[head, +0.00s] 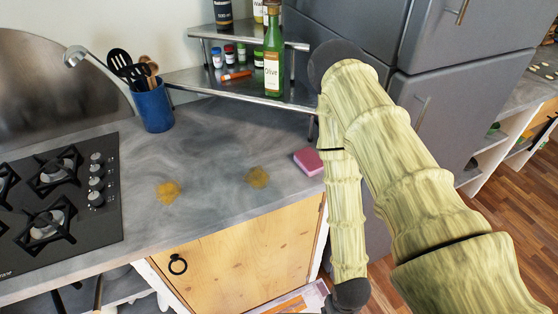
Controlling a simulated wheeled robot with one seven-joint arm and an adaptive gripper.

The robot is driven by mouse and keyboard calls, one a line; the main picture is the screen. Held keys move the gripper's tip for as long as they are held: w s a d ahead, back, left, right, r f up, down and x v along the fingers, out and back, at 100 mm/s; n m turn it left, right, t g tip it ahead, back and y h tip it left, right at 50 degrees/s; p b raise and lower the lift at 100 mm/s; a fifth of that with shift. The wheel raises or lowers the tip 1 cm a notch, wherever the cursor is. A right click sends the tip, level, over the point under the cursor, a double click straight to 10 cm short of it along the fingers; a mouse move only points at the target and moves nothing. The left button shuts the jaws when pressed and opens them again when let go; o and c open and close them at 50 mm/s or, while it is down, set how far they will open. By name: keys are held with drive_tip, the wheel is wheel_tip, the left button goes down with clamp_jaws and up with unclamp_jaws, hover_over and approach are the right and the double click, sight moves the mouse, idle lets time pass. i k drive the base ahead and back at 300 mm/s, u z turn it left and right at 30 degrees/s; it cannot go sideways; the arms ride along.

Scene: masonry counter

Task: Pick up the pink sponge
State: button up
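The pink sponge (309,161) lies flat on the grey counter (215,140), near its right end and below the metal shelf. It is a small block with a darker side. My arm passes just to the right of it and may cover its right tip. My arm's far link runs down past the front of the counter to a dark joint at the bottom edge of the picture. My gripper's fingers do not show in the head view.
Two yellow-brown stains (168,192) mark the counter left of the sponge. A black gas hob (60,205) is at left. A blue utensil holder (153,108) stands behind. A two-tier metal shelf (215,86) holds jars and a green olive bottle (273,65). A grey fridge (360,40) stands at right.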

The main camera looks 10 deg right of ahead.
sight(310, 163)
drive_tip(key=u, duration=2.2)
drive_tip(key=k, duration=1.9)
drive_tip(key=z, duration=1.25)
